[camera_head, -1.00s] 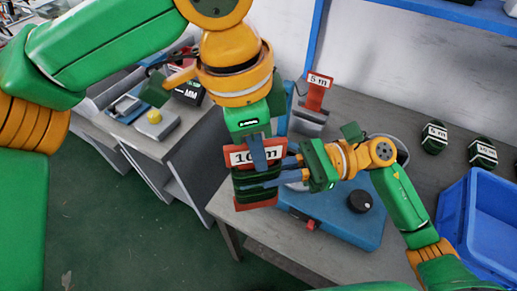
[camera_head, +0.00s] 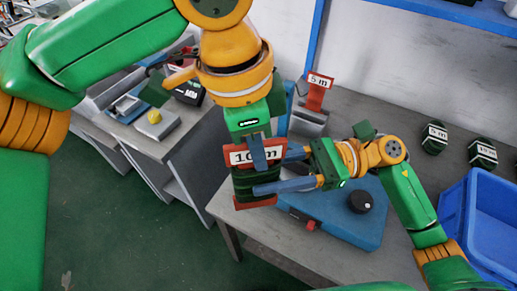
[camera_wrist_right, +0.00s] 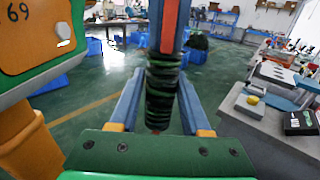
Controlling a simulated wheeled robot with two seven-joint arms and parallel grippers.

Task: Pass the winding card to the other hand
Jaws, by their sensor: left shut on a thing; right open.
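The winding card (camera_head: 236,158) is red with a white "10 m" label and dark green wire wound on it. It hangs upright in the air in front of the bench. My left gripper (camera_head: 260,160) comes down from above and is shut on its upper part. My right gripper (camera_head: 270,172) is open, reaching in from the right with its blue fingers at the card's wound part. In the right wrist view, the green winding (camera_wrist_right: 162,95) stands between the spread right fingers (camera_wrist_right: 160,100), with a gap on both sides. The card's far side is hidden.
Below is a grey bench with a blue device (camera_head: 345,225) bearing a black knob. A red "5 m" card (camera_head: 317,92) stands in a holder behind. Green coils (camera_head: 434,138) and a blue bin (camera_head: 490,225) are at right. A side table (camera_head: 150,125) is at left.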

